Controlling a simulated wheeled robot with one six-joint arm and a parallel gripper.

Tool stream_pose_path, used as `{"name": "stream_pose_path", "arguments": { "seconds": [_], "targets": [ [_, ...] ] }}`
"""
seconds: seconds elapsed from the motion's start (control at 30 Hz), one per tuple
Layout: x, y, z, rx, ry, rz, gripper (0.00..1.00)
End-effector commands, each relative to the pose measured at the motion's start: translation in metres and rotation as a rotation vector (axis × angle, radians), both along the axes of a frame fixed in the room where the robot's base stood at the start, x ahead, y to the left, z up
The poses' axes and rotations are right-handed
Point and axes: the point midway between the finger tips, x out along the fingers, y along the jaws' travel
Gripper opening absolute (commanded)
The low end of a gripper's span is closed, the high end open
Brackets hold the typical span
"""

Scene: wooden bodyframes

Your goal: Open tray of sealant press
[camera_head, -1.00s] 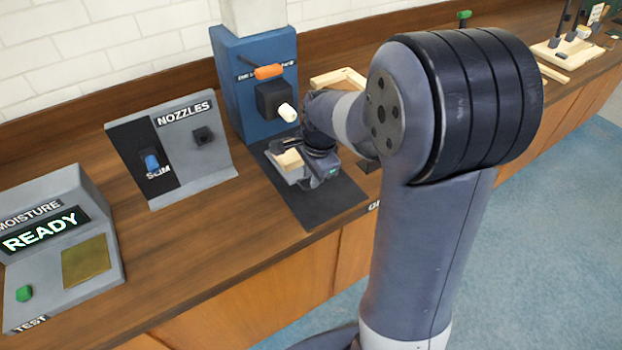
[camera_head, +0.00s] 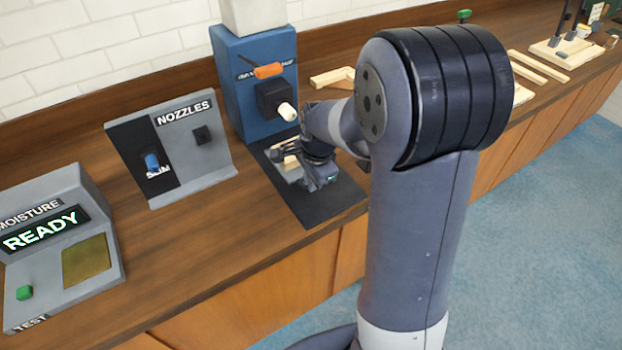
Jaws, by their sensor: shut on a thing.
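The sealant press (camera_head: 236,98) is a blue upright machine against the back wall. It has an orange handle (camera_head: 268,71) and a black block with a white nozzle (camera_head: 287,111). Its dark flat base (camera_head: 313,209) reaches forward over the counter. A light tray with a pale wooden piece (camera_head: 287,168) sits on this base below the nozzle. My gripper (camera_head: 305,172) is low over the base, at the right and front of the tray. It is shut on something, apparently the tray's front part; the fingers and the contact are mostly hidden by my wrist.
Left of the press stand a nozzle holder (camera_head: 205,136) with a blue nozzle and a moisture tester (camera_head: 62,240) reading READY. Wooden strips (camera_head: 540,66) lie on the counter to the right, behind my arm. The counter between nozzle holder and front edge is clear.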

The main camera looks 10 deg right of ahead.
Motion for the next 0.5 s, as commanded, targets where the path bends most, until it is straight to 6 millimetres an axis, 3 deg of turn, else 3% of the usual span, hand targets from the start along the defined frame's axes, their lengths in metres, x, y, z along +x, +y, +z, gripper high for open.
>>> {"name": "stream_pose_path", "arguments": {
  "seconds": [0.3, 0.5],
  "targets": [
    [-0.003, -0.001, 0.001, -0.001, -0.001, 0.000, 0.00],
    [-0.033, -0.012, 0.001, -0.001, -0.002, -0.002, 0.00]
  ]
}}
